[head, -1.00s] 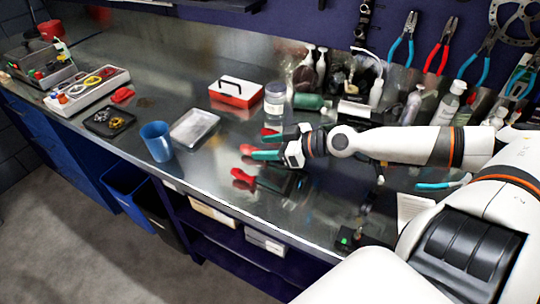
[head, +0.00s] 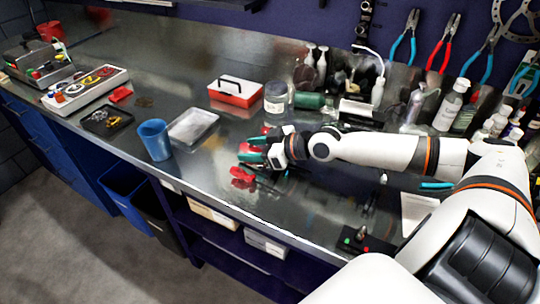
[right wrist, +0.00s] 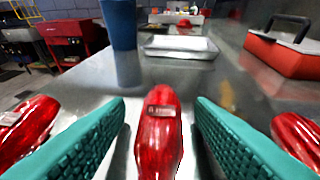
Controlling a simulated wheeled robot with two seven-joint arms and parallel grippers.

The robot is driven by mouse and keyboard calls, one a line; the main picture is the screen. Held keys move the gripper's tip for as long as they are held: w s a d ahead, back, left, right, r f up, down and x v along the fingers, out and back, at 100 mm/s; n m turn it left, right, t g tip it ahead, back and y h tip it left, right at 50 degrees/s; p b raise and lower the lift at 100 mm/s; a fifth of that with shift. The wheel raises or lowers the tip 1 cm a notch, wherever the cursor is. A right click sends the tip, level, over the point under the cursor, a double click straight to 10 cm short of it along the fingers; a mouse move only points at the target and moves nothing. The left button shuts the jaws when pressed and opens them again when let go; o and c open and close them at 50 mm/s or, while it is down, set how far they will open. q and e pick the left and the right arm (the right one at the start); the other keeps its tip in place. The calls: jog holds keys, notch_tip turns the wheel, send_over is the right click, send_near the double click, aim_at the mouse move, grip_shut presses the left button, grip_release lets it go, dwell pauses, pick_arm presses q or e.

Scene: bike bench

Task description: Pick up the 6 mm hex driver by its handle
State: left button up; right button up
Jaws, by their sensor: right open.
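Several red-handled drivers lie on the metal bench. In the right wrist view one red handle (right wrist: 158,130) points away from me between the teal fingers of my open right gripper (right wrist: 160,110), with a visible gap on each side. Its small label is too blurred to read, so I cannot confirm the size. Another red handle (right wrist: 28,128) is left of the fingers and a third (right wrist: 297,135) is to the right. In the head view my right gripper (head: 252,150) is low over the bench, with a red handle (head: 242,174) on its near side. My left gripper is not in view.
A blue cup (head: 155,141) and a silver tray (head: 192,127) stand left of the gripper. A red box with a black handle (head: 235,92) is behind. Bottles (head: 448,108) crowd the back right. A black box with buttons (head: 362,242) lies near the front edge.

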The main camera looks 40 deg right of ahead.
grip_shut()
